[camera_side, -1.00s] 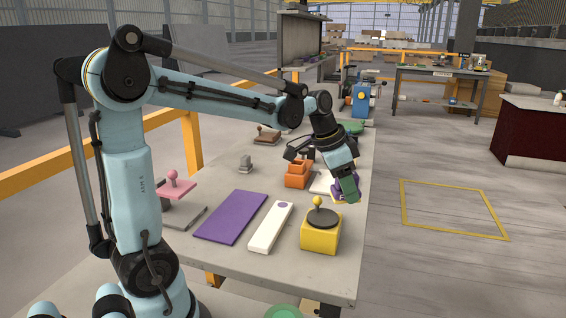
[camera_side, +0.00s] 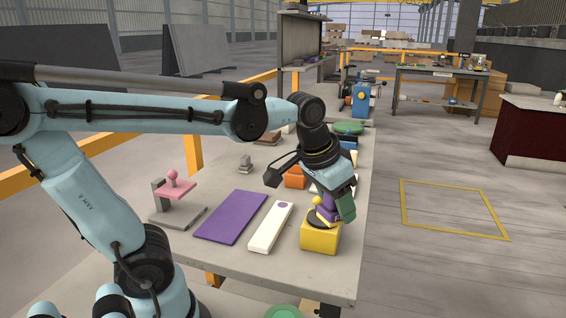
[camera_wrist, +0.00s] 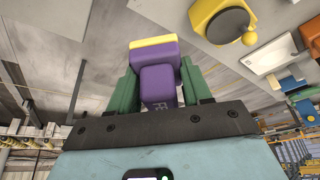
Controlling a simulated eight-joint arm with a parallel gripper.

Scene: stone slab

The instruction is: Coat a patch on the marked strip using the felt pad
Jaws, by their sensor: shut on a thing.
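My gripper (camera_side: 338,203) has green fingers, shut on the purple felt pad (camera_side: 324,207). In the wrist view the gripper (camera_wrist: 158,80) holds the pad (camera_wrist: 158,80) between its fingers, with a yellow face at its far end. In the wrist view the lid (camera_wrist: 228,24) is apart from the pad, to the right. The white strip (camera_side: 268,230) with a purple oval mark (camera_side: 282,204) lies left of the pot, clear of the gripper.
A purple board (camera_side: 231,216) lies left of the strip. A pink-topped grey stand (camera_side: 176,190) is at the left. An orange block (camera_side: 294,178) and a small grey fixture (camera_side: 245,163) stand behind. The table's right edge is close to the pot.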

